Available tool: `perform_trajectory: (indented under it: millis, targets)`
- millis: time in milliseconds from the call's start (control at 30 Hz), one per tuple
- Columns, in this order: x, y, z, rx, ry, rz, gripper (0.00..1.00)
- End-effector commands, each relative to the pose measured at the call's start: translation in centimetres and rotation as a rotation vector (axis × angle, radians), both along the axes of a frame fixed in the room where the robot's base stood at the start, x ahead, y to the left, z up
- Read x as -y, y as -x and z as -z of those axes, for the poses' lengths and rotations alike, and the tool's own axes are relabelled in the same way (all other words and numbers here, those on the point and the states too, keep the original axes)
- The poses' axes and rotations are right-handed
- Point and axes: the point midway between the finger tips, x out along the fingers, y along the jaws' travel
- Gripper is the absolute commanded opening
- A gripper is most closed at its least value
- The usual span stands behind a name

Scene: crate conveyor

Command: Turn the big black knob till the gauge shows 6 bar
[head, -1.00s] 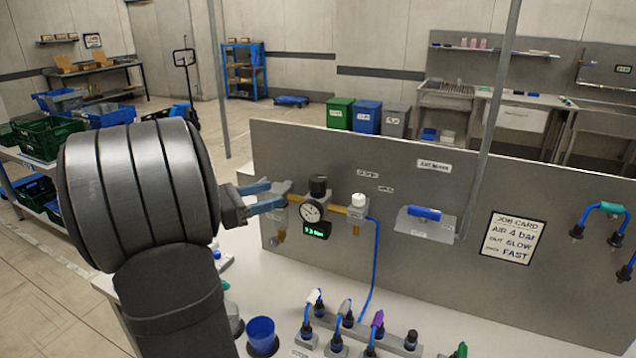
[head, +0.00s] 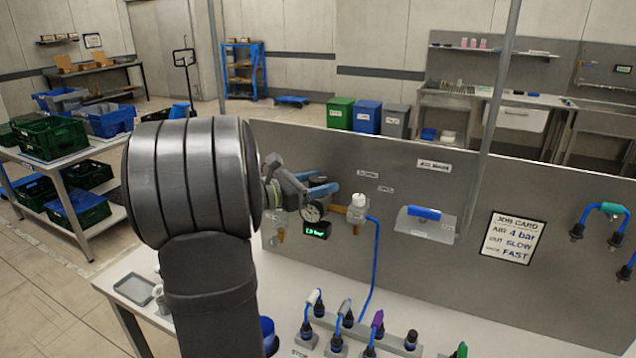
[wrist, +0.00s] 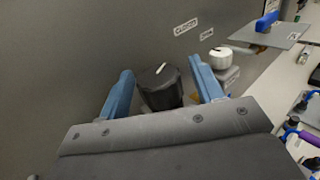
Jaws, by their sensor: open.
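The big black knob (wrist: 160,88) stands between the two blue fingers of my gripper (wrist: 161,68) in the wrist view. It has a white mark on its top. The fingers are open, one on each side, with a narrow gap showing. In the head view my gripper (head: 317,184) is at the regulator and partly hides the knob.
A white knob (head: 358,200) on a valve is to the right, also in the wrist view (wrist: 219,54). A blue hose runs down from it. A blue-handled plate (head: 425,214) and job card (head: 512,238) are on the panel. Several plugs stand on the bench below.

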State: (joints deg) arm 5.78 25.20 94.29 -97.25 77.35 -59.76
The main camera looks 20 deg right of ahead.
Motion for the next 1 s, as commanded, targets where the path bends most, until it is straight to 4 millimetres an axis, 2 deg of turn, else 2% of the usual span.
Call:
perform_trajectory:
  millis: [100, 300, 333, 567, 800, 1000]
  targets:
    - [-0.03, 0.00, 0.00, 0.000, 0.000, 0.000, 0.58]
    - [-0.04, 0.01, 0.00, 0.000, 0.000, 0.000, 0.19]
    - [-0.04, 0.02, 0.00, 0.000, 0.000, 0.000, 0.17]
    - [-0.01, -0.09, -0.02, 0.003, 0.002, 0.058, 0.17]
    - [-0.01, -0.16, -0.03, 0.003, 0.002, 0.272, 0.17]
    - [-0.02, -0.07, -0.04, 0.002, 0.002, 0.390, 0.17]
